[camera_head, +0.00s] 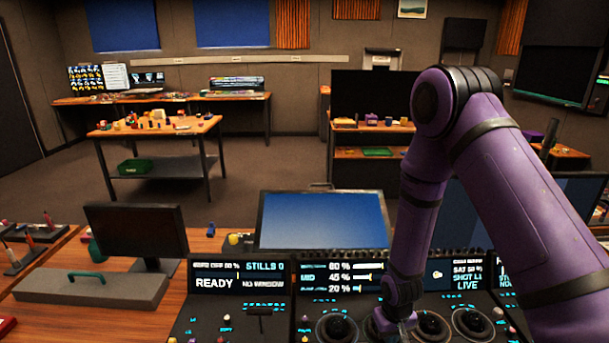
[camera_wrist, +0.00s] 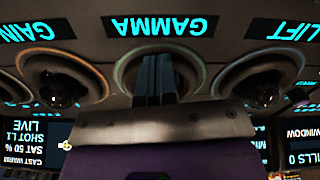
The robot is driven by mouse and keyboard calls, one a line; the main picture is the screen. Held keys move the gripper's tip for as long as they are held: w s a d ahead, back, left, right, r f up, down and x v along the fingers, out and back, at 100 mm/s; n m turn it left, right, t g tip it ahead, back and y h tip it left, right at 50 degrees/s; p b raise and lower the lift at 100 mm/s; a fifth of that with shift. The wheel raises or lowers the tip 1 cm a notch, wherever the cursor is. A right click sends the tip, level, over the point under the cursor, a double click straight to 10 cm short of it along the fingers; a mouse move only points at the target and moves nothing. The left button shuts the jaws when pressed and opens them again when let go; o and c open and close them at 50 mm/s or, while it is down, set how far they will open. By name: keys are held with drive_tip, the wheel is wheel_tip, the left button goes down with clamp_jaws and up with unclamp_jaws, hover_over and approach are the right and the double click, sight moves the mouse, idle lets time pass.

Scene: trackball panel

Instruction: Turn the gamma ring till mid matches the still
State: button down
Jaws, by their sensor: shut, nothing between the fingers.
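The gamma ring (camera_wrist: 124,68) sits under the upside-down GAMMA label (camera_wrist: 160,26) in the wrist view, with a faintly coloured rim. My gripper (camera_wrist: 156,58) is shut and empty, its dark fingers in front of the ring's middle and hiding the ball there. I cannot tell whether the fingertips touch it. In the head view my gripper (camera_head: 390,330) is low over the panel and hides much of that ring. The mid readout (camera_head: 327,277) shows MID 45 %, between rows of 80 % and 20 %.
The lift ring (camera_wrist: 265,78) and gain ring (camera_wrist: 60,82) flank the gamma ring closely. Small knobs (camera_head: 226,319) stand on the panel's left part. A blue monitor (camera_head: 322,219) stands behind the panel, and a dark monitor (camera_head: 137,230) stands to the left.

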idle(0.3)
drive_tip(key=shift+a+m, duration=0.4)
drive_tip(key=shift+m, duration=0.7)
drive_tip(key=shift+a+f+m, duration=0.1)
drive_tip(key=shift+a+m, duration=0.25)
drive_tip(key=shift+m, duration=0.65)
drive_tip(key=shift+w+a+m, duration=0.1)
drive_tip(key=shift+a+m, duration=0.1)
drive_tip(key=shift+m, duration=0.4)
drive_tip(key=shift+w+r, duration=0.1)
drive_tip(key=shift+r, duration=1)
wheel_tip(320, 180, up, 7)
